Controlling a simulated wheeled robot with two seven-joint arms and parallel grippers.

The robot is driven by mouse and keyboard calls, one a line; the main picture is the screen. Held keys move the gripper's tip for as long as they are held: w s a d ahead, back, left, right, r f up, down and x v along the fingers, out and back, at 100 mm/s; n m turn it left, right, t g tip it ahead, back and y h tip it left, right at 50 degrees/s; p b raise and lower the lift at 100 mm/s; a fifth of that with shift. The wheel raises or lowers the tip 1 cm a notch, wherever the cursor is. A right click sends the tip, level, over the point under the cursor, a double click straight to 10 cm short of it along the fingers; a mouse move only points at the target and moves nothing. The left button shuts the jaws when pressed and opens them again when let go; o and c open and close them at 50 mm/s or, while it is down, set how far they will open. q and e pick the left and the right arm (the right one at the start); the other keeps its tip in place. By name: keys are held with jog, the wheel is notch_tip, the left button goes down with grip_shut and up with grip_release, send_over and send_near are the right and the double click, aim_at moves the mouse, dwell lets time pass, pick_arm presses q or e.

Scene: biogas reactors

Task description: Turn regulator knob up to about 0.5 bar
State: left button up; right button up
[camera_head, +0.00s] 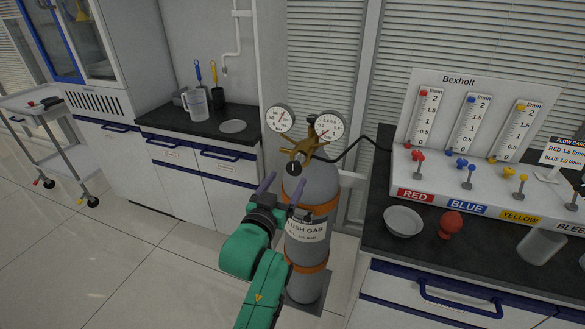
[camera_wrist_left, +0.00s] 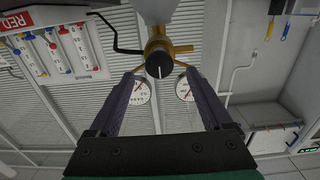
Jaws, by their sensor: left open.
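A grey gas cylinder (camera_head: 312,262) with orange bands stands between the two benches. Its brass regulator (camera_head: 308,145) carries two round gauges, a left one (camera_head: 279,119) and a right one (camera_head: 331,124); their readings are too small to be sure of. The dark regulator knob (camera_head: 292,169) with a white pointer line faces me. My left gripper (camera_head: 281,189) is open and empty in front of the cylinder, just below the knob in the head view. In the left wrist view, which is upside down, the knob (camera_wrist_left: 158,66) appears between the spread fingertips; contact cannot be told.
On the right bench (camera_head: 375,238) stand a flowmeter panel (camera_head: 452,88), a grey bowl (camera_head: 403,220), a red bulb-shaped item (camera_head: 452,225) and a clear beaker (camera_head: 541,243). A black hose (camera_head: 358,147) runs from the regulator to the panel.

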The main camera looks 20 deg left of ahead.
aim_at(293, 170)
pick_arm(q)
jog(key=w, duration=0.6)
jog(key=shift+w+d, duration=0.1)
jog(key=shift+d, duration=0.1)
pick_arm(e)
jog(key=shift+d+r, duration=0.3)
jog(key=shift+d, duration=0.1)
pick_arm(q)
jog(key=shift+c, duration=0.2)
pick_arm(e)
jog(key=shift+s, duration=0.1)
pick_arm(q)
grip_shut()
jog(key=shift+m+p, duration=0.3)
pick_arm(e)
jog(key=shift+r, duration=0.15)
